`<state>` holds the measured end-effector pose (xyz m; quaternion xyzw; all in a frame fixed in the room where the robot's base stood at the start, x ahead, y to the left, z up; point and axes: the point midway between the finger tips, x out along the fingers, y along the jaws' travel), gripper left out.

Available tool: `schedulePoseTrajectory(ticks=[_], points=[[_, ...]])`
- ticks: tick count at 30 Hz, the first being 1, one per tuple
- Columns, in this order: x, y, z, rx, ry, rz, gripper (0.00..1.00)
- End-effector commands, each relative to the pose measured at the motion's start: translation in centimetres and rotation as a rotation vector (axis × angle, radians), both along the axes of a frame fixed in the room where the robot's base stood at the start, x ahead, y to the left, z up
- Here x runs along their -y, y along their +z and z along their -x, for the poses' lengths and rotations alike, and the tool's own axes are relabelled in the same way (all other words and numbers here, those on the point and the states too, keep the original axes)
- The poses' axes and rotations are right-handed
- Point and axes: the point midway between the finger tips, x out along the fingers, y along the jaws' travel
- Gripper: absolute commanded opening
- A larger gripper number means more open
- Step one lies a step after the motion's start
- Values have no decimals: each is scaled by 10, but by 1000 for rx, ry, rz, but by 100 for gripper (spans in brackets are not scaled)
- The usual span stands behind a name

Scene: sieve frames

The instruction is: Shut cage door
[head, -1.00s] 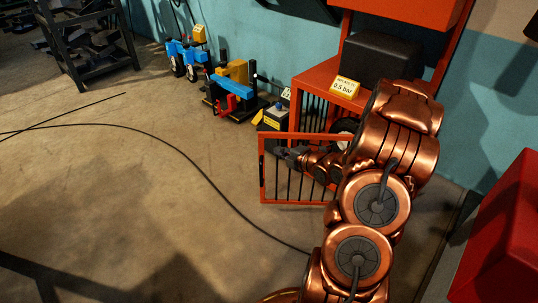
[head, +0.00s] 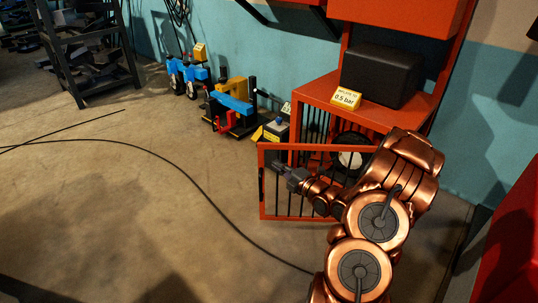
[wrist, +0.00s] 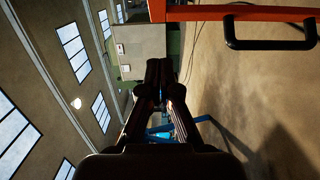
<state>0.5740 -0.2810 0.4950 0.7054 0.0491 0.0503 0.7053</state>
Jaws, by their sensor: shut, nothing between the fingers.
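The cage door (head: 300,148) is an orange frame with dark upright bars. In the head view it stands open, swung out to the left from the orange cage (head: 312,91). My gripper (head: 280,169) is shut and empty, in front of the door's bars and just below its top rail as seen there. I cannot tell whether it touches the bars. In the wrist view my gripper (wrist: 160,68) points ahead, the orange door rail (wrist: 230,13) crosses the upper right, and the black door handle (wrist: 270,45) is right of the fingers, apart from them.
A round gauge (head: 350,158) shows inside the cage, partly hidden by my arm. Several blue and yellow devices stand along the wall. A cable (head: 190,178) lies across open floor. A red object (head: 510,225) is at the right.

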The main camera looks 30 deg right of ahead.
Motion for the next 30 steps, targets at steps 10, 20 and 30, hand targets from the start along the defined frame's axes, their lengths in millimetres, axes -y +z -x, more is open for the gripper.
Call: schedulePoseTrajectory(ticks=[10,20,30], points=[[-6,-1,-38,1,2,3,0],[5,-2,-70,-1,0,5,0],[16,-1,-84,-1,1,1,0]])
